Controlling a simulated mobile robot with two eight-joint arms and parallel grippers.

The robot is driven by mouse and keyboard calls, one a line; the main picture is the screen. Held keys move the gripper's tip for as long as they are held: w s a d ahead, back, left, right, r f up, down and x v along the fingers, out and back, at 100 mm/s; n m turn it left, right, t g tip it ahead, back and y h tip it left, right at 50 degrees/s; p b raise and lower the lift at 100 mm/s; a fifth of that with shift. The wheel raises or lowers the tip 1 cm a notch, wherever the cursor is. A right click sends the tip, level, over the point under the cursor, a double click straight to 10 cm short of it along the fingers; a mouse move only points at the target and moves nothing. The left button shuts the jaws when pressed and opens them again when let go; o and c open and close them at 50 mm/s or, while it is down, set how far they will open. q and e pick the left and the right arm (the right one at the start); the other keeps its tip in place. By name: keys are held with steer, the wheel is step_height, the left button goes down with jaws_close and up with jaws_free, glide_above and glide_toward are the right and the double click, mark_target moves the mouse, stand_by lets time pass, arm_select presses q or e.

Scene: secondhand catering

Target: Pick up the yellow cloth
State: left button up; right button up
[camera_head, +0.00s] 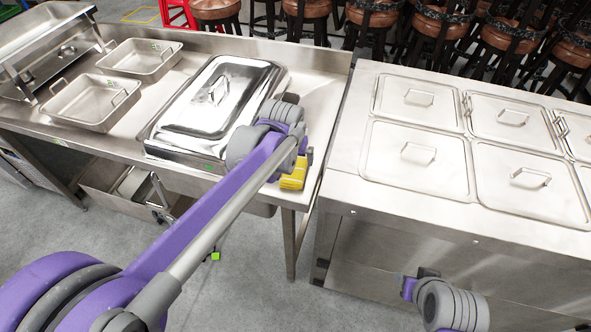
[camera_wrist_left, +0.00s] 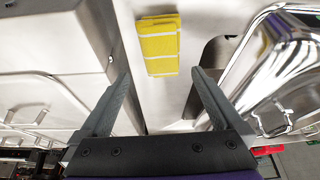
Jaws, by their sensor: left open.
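The yellow cloth (camera_head: 293,178) lies folded near the right end of the steel table, just right of the lidded chafing dish. My left arm partly covers it in the head view. In the left wrist view the cloth (camera_wrist_left: 158,45) is a small yellow block with pale stripes, lying on the steel surface. My left gripper (camera_wrist_left: 160,77) is open and empty, its two fingers apart, with the cloth beyond the fingertips and between their lines. My right gripper (camera_head: 408,287) is low at the right in the head view, in front of the counter; its fingers cannot be made out.
The chafing dish (camera_head: 213,95) with a shiny lid stands close left of the cloth. A counter with lidded pans (camera_head: 416,154) stands on the right, beside a narrow gap. Open steel trays (camera_head: 92,103) are on the left. Stools (camera_head: 375,17) line the back.

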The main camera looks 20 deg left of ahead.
mark_target(295, 169)
arm_select(q)
steer(key=x, duration=0.3)
steer(key=shift+a, duration=0.15)
steer(key=x, duration=0.5)
steer(key=shift+f, duration=0.25)
steer(key=shift+s, duration=0.1)
steer(key=c, duration=1.1)
step_height(295, 169, up, 10)
steer(key=shift+r, duration=0.1)
steer(key=o, duration=0.8)
steer(key=c, duration=0.7)
steer(key=shift+s, duration=0.1)
